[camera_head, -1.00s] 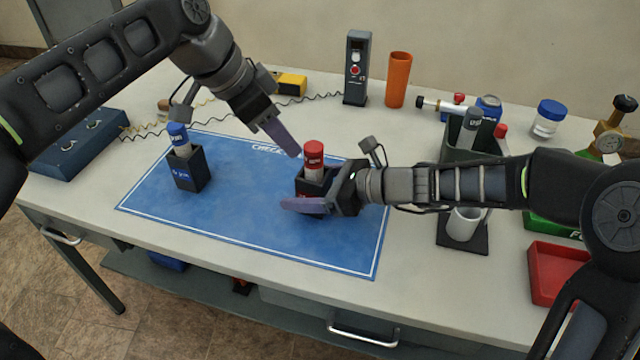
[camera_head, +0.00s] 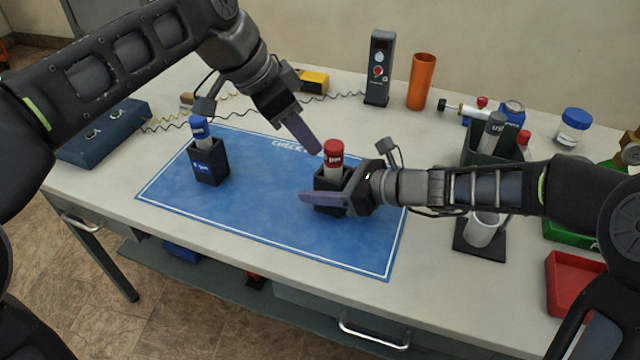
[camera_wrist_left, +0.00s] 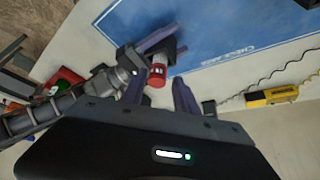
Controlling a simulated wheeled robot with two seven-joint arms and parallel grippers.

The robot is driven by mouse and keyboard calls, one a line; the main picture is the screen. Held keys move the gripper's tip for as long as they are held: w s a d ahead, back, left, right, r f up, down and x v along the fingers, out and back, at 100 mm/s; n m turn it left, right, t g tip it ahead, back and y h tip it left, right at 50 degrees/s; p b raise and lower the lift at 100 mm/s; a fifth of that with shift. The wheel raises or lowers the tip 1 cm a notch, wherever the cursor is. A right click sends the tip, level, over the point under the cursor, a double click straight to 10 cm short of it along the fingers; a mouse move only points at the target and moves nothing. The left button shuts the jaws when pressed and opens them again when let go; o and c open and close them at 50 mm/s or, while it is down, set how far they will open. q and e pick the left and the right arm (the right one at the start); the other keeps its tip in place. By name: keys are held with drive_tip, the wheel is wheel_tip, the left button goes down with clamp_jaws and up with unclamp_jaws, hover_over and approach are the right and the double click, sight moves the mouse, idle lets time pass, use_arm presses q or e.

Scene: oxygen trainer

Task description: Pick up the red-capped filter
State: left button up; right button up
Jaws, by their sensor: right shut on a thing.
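The red-capped filter (camera_head: 333,158) stands upright in a black holder (camera_head: 327,183) on the right part of the blue mat (camera_head: 262,205). My right gripper (camera_head: 327,200) is shut on that holder from the right side, and hides part of it. My left gripper (camera_head: 310,138) is above and just left of the red cap, pointing down. In the left wrist view its fingers (camera_wrist_left: 163,92) are apart, with the red cap (camera_wrist_left: 157,76) showing in the gap beyond them. It holds nothing.
A blue-capped filter (camera_head: 199,130) stands in another black holder (camera_head: 209,165) at the mat's left. An orange cup (camera_head: 421,82) and dark upright device (camera_head: 378,68) stand behind. A red tray (camera_head: 573,283) lies at right. The mat's middle is clear.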

use_arm(q)
drive_tip(key=shift+o, duration=0.2)
use_arm(e)
drive_tip(key=c, duration=0.4)
use_arm(q)
drive_tip(key=shift+o, duration=2.1)
drive_tip(key=shift+m, duration=0.8)
drive_tip(key=s+d, duration=0.1)
drive_tip(key=s+d+r, duration=0.1)
drive_tip(key=d, duration=0.1)
drive_tip(key=s+d+r, duration=0.1)
drive_tip(key=shift+d, duration=0.3)
drive_tip(key=shift+s+a+r+n+t+y, duration=0.1)
drive_tip(key=shift+r+n+t+y, duration=0.45)
drive_tip(key=shift+n, duration=1.6)
drive_tip(key=shift+s+a+r+n+t+y, duration=0.1)
drive_tip(key=shift+n+t+y, duration=0.75)
drive_tip(key=shift+n, duration=1.25)
drive_tip(key=shift+s+a+r+n+t+y, duration=0.1)
drive_tip(key=shift+r+n+t+y, duration=0.45)
drive_tip(key=shift+n, duration=1.6)
drive_tip(key=shift+f+y, duration=0.25)
